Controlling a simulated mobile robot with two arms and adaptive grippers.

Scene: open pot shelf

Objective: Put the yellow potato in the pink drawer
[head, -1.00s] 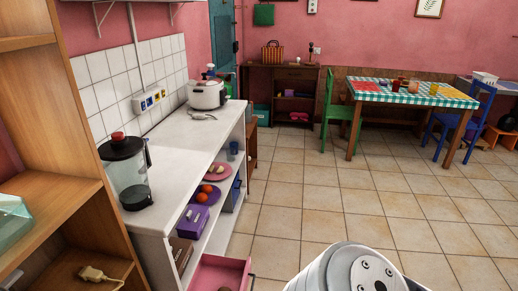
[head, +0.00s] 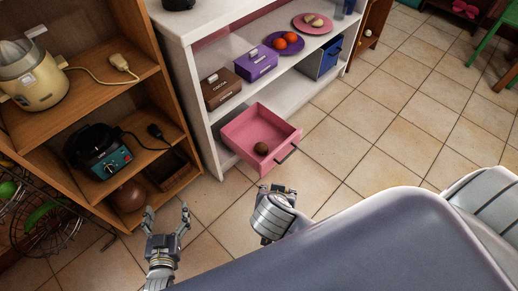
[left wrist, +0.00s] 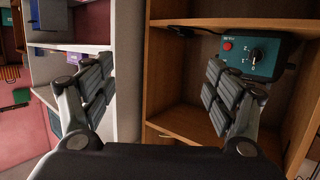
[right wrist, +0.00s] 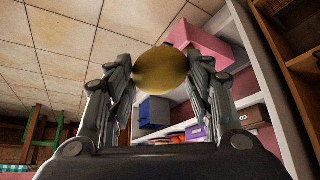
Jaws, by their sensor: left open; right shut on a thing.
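The yellow potato (right wrist: 162,71) is between the fingers of my right gripper (right wrist: 160,82) in the right wrist view. In the head view my right gripper (head: 279,189) is just in front of the pink drawer, and I cannot make out the potato there. My left gripper (head: 166,222) is open and empty, left of the drawer.
A wooden shelf (head: 165,90) with a juicer (head: 30,75) and a teal-and-black appliance (head: 103,152) stands at left. A wire basket (head: 50,232) is below. The white shelf (head: 206,115) holds brown and purple boxes. Tiled floor (head: 375,125) is open at right.

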